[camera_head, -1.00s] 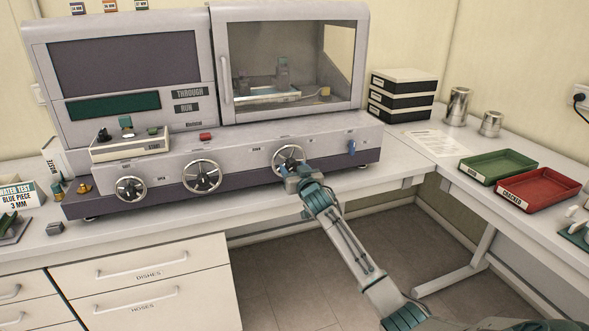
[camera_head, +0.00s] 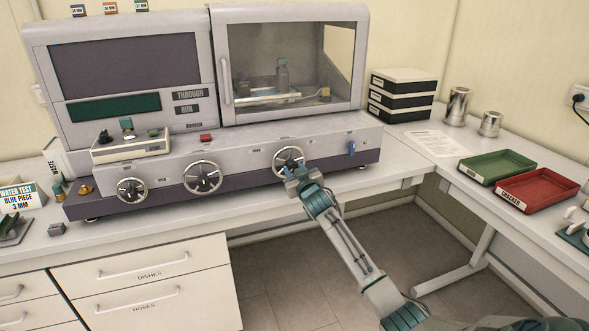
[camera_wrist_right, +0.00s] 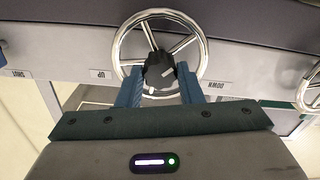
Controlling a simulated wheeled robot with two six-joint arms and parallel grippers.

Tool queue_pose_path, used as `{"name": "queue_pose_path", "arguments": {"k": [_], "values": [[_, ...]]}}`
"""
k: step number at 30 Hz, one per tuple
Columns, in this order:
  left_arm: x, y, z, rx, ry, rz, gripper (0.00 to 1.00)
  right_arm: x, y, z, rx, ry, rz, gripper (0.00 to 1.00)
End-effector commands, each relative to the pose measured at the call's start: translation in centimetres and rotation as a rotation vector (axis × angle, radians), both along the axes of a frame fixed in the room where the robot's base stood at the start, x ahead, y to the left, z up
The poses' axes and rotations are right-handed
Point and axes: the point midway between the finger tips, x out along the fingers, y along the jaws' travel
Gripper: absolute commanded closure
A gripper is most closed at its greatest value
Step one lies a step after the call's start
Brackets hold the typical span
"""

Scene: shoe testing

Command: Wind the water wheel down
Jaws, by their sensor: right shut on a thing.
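The rightmost hand wheel (camera_head: 288,157) on the machine's front is a chrome ring with spokes. In the right wrist view the wheel (camera_wrist_right: 160,25) has a dark central knob (camera_wrist_right: 159,72), with a "DOWN" label to its right and "UP" to its left. My right gripper (camera_head: 296,174) is at this wheel; its two blue fingers (camera_wrist_right: 159,88) are shut on the knob, one on each side. The wheel's own name label is too small to read. My left gripper is not in view.
Two more wheels (camera_head: 202,177) (camera_head: 131,190) sit to the left on the same panel. A small blue lever (camera_head: 351,148) is just right of the held wheel. Above is a glass window (camera_head: 292,65) with a fixture behind it. Green (camera_head: 497,165) and red (camera_head: 538,189) trays lie on the right bench.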

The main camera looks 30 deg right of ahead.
Motion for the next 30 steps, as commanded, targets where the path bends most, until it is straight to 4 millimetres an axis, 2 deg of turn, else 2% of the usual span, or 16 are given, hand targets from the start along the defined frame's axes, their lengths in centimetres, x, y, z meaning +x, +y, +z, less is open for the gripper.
{"name": "queue_pose_path", "arguments": {"k": [30], "values": [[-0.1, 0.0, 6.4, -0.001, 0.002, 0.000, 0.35, 0.0, 0.0, 0.3, -0.932, 0.225, 0.001, 0.90]]}}
